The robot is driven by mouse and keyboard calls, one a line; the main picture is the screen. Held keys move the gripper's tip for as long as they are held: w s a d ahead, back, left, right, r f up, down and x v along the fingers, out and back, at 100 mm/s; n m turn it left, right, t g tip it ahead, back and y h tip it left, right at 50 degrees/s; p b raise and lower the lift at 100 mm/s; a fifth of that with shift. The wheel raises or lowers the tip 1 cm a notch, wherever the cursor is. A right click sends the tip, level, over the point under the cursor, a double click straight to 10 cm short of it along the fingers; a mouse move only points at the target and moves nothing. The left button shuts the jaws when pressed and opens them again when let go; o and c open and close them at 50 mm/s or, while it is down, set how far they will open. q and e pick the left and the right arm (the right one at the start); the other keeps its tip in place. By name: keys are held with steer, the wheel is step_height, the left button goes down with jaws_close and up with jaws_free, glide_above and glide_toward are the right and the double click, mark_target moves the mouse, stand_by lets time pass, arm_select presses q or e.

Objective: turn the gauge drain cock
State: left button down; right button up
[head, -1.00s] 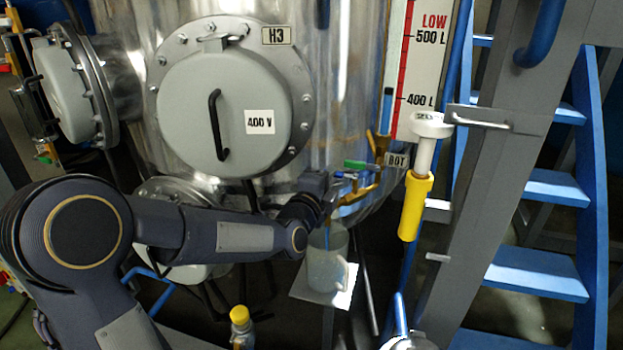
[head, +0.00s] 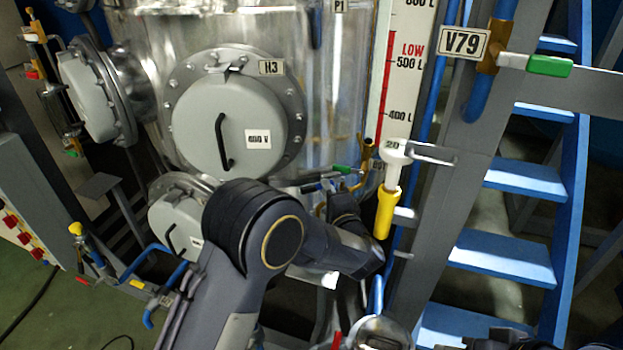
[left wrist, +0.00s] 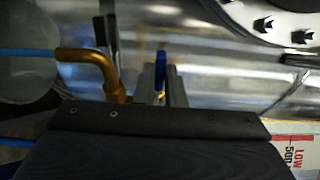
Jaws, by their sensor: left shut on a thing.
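The blue lever (left wrist: 161,60) of the drain cock shows between my left gripper's two grey fingers in the left wrist view. My left gripper (left wrist: 160,76) is shut on this lever. The bent brass pipe (left wrist: 88,57) is just left of the fingers. In the head view my left gripper (head: 328,186) is at the foot of the level gauge (head: 388,75), below a green handle (head: 343,169). My forearm and wrist hide most of the cock there.
The steel vessel (head: 225,30) with its round H3 cover (head: 215,125) stands behind my arm. A white piece with a yellow grip (head: 386,210) hangs right of my wrist. Blue stairs (head: 510,255) and a grey post are further right.

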arm_select(q)
steer(key=shift+s+d+n+y+p, duration=0.1)
steer(key=shift+n+y+p, duration=0.2)
steer(key=shift+y+p, duration=0.1)
steer(key=shift+g, duration=0.3)
steer(key=c, duration=1.5)
jaws_free()
steer(key=v, duration=0.7)
steer(key=shift+s+d, duration=0.2)
steer(key=shift+s, duration=0.15)
